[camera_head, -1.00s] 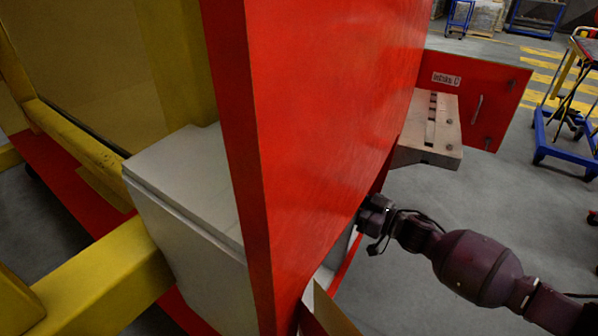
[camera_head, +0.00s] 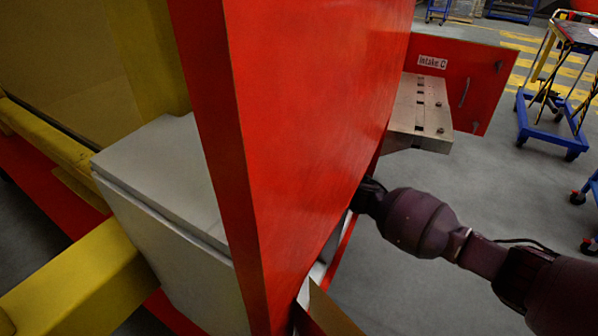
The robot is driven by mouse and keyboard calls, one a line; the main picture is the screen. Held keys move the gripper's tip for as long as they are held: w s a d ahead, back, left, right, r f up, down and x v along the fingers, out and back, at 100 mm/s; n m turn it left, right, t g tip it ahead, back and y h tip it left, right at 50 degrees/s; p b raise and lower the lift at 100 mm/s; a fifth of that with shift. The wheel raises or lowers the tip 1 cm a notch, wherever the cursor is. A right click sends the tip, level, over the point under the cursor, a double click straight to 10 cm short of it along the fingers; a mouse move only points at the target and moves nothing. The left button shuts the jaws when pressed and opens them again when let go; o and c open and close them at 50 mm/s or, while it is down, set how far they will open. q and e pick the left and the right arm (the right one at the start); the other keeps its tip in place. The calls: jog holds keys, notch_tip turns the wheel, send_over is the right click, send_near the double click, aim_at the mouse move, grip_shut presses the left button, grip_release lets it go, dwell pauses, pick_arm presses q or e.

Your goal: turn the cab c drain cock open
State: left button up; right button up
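No drain cock shows in the head view. A large red panel (camera_head: 300,130) stands upright in the middle and hides what lies behind it. My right arm comes in from the right, and its front end goes behind the red panel's right edge, so the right gripper is hidden. My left gripper is not in the view. A red door (camera_head: 468,88) labelled "Intake C" stands open behind the panel on the right.
A pale slotted block (camera_head: 421,112) juts out beside the red door. A grey box (camera_head: 165,185) and yellow beams (camera_head: 80,285) lie left of the panel. A blue cart (camera_head: 548,130) stands at the far right. Grey floor between is clear.

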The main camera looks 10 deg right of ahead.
jog(key=shift+w+a, duration=0.1)
jog(key=shift+a, duration=0.05)
grip_shut()
